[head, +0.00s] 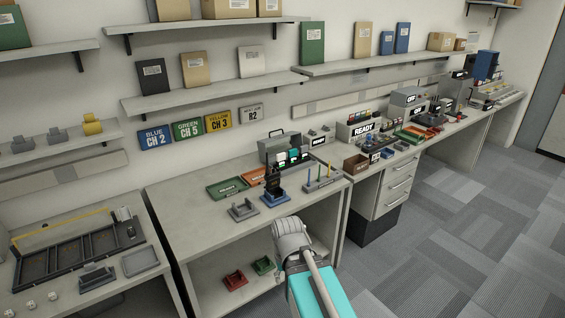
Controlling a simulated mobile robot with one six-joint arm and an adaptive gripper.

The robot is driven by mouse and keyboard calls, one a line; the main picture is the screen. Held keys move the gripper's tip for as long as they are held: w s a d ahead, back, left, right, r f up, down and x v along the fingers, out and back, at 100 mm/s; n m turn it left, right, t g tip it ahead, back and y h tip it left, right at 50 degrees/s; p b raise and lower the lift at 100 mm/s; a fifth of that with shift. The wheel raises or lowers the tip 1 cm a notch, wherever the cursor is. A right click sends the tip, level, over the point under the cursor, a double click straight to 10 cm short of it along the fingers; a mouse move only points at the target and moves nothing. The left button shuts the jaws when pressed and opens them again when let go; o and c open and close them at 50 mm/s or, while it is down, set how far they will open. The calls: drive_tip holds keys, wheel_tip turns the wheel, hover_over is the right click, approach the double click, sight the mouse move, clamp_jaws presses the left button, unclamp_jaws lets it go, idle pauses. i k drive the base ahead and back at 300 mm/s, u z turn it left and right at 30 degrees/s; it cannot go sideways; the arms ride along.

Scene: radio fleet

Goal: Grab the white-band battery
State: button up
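My arm reaches up from the bottom of the head view, with a teal and white link and a pale rounded joint. I cannot make out my gripper's fingers. Small dark blocks with pale and teal parts, perhaps batteries (293,156), stand in a row at the back of the middle bench (206,224). They are too small for me to tell which one has a white band. A dark upright object, perhaps a radio (272,180), stands in a blue cradle (274,200) in front of them.
A grey cradle (243,211), a green tray (227,188) and a peg stand (320,184) are on the same bench. Red (235,281) and green (264,266) cradles lie on its lower shelf. The carpet at right is clear.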

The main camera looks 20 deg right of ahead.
sight(281, 158)
drive_tip(key=u, duration=0.1)
drive_tip(key=i, duration=1)
drive_tip(key=z, duration=0.05)
